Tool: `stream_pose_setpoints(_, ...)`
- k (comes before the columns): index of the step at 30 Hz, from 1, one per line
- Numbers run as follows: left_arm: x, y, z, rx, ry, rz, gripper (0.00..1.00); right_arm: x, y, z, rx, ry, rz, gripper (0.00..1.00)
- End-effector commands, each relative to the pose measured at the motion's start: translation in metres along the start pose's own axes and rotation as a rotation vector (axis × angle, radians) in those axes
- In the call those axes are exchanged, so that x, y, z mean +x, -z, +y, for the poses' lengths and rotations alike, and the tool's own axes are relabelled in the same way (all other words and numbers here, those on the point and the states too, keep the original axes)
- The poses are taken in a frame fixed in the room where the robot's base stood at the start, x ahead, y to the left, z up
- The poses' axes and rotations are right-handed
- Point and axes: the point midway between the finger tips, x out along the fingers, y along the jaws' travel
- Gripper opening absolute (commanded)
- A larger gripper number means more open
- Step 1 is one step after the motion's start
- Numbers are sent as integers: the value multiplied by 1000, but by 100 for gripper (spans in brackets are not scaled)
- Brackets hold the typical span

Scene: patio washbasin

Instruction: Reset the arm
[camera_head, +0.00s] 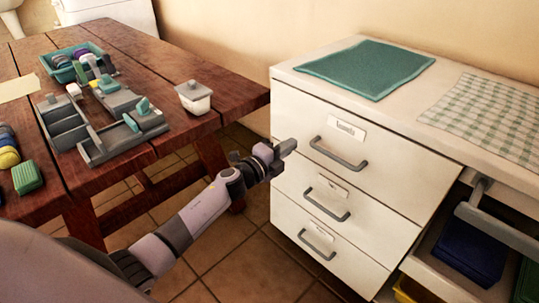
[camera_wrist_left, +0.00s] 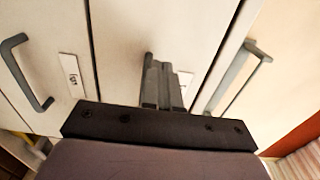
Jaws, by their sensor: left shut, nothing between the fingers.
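My left arm comes in from the lower left in the head view, and my left gripper (camera_head: 287,148) is in front of the white drawer cabinet (camera_head: 290,108), close to the top drawer's left side. The gripper is shut and empty. In the left wrist view its fingers (camera_wrist_left: 160,80) are together, pointing at the cabinet front, with drawer handles to either side. I cannot tell whether the fingertips touch the cabinet. My right gripper is not in view.
The three left drawers look closed. An open compartment at the right holds a blue item (camera_head: 470,250). A green mat (camera_head: 366,68) and a checked cloth (camera_head: 490,117) lie on the cabinet top. A wooden table (camera_head: 180,62) at the left carries grey trays and a small white container (camera_head: 194,97).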

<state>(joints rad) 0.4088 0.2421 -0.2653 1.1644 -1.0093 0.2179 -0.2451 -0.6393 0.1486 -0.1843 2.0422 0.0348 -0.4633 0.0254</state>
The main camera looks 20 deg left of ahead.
Motion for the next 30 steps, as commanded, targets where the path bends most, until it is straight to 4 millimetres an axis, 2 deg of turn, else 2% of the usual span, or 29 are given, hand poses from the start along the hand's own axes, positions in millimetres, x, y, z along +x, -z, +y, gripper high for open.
stream_pose_setpoints(3, -22, 0, -1, 1, -2, 1, 0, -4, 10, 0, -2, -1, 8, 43)
stream_pose_setpoints(9, -48, 0, 0, 1, -2, 1, 0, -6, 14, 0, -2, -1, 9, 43)
stream_pose_setpoints(22, -66, 3, 5, -36, -4, -9, 0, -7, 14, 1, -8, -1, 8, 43)
stream_pose_setpoints(26, -88, 16, 23, -209, -23, -60, 0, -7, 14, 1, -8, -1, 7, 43)
stream_pose_setpoints(30, -133, 38, 54, -534, -76, -169, 0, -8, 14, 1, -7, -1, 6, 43)
